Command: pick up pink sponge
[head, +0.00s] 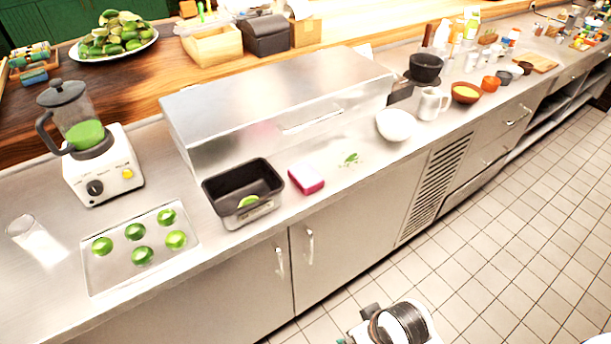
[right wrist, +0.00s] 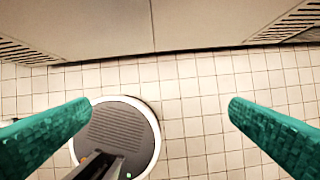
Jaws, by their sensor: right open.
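The pink sponge (head: 306,179), with a white top, lies on the steel counter near its front edge in the head view. It sits just right of a dark rectangular pan (head: 243,191). My right arm shows at the bottom of the head view, low in front of the counter and well apart from the sponge. In the right wrist view my right gripper (right wrist: 160,108) is open and empty, its two green fingers wide apart above the tiled floor. The sponge is not in the right wrist view. My left gripper is not in view.
A tray (head: 112,270) of limes and a blender (head: 95,150) stand left of the pan. A steel box (head: 270,95) rises behind the sponge. A white bowl (head: 396,125) and a white jug (head: 429,103) stand to the right. Green scraps (head: 350,159) lie beside the sponge.

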